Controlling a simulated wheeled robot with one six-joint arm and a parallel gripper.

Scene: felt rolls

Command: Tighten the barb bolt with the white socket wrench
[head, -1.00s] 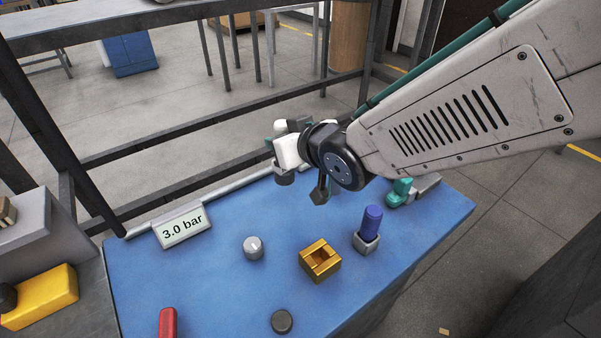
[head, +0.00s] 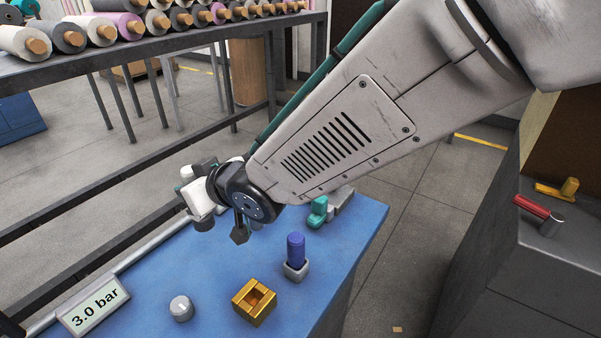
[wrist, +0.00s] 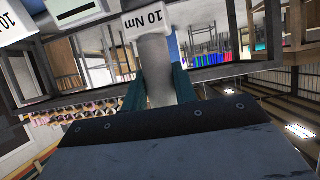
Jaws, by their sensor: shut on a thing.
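My gripper (wrist: 159,82) is shut in the wrist view, its two teal fingers on either side of a pale grey shaft. The shaft ends in a white block marked "10 Nm", which I take for the white socket wrench (wrist: 150,22). In the head view a white part with a grey end (head: 198,201) shows beside my wrist, above the back left of the blue bench top. My fingers are mostly hidden there. I cannot tell which fitting is the barb bolt, or whether the wrench touches anything.
The blue bench (head: 215,265) carries a gold block (head: 255,303), a blue cylinder in a grey holder (head: 296,254), a grey knob (head: 181,308), a teal part (head: 318,211) and a "3.0 bar" sign (head: 93,305). A red-handled tool (head: 535,208) lies on a right-hand cabinet.

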